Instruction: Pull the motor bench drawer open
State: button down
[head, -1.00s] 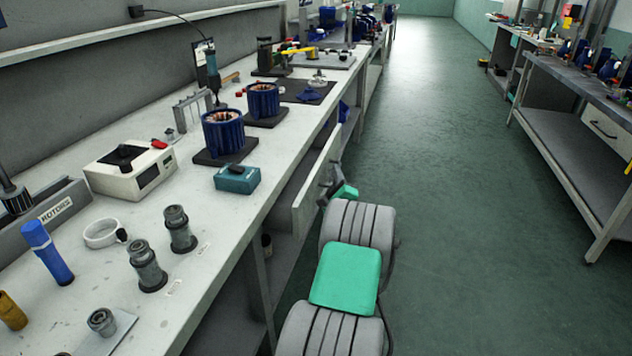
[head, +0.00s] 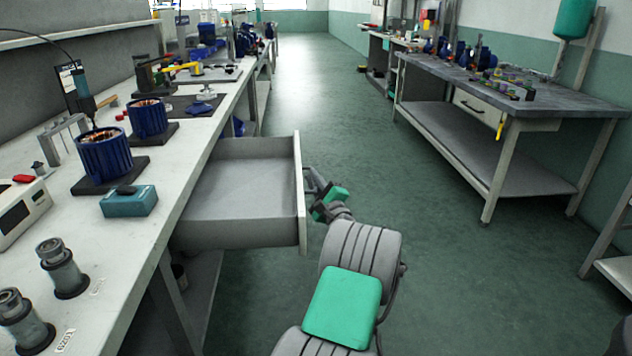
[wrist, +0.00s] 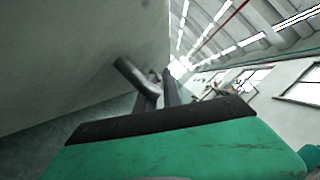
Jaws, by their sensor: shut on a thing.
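The motor bench drawer (head: 240,190) stands well out from under the left bench in the head view, and its inside looks empty. Its pale front panel (head: 301,195) faces right, toward the aisle. My gripper (head: 316,184) is at the outer face of that panel, shut on the drawer handle. In the wrist view the panel (wrist: 80,60) fills the upper left, and the dark fingers (wrist: 158,88) meet at the handle. The handle itself is mostly hidden by the fingers.
The motor bench (head: 140,215) carries blue motor housings (head: 104,155), a teal box (head: 129,201) and metal cylinders (head: 62,270). Another bench (head: 520,95) with its own closed drawer (head: 478,108) stands at the right. The green aisle floor (head: 400,180) between them is clear.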

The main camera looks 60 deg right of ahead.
jog(key=shift+r, duration=0.1)
jog(key=c, duration=1.8)
grip_release()
jog(key=shift+d, duration=0.1)
jog(key=shift+o, duration=0.2)
jog(key=shift+s, duration=0.15)
jog(key=p+v, duration=0.1)
jog(key=v, duration=0.6)
jog(key=shift+s+a, duration=0.25)
jog(key=shift+s, duration=0.05)
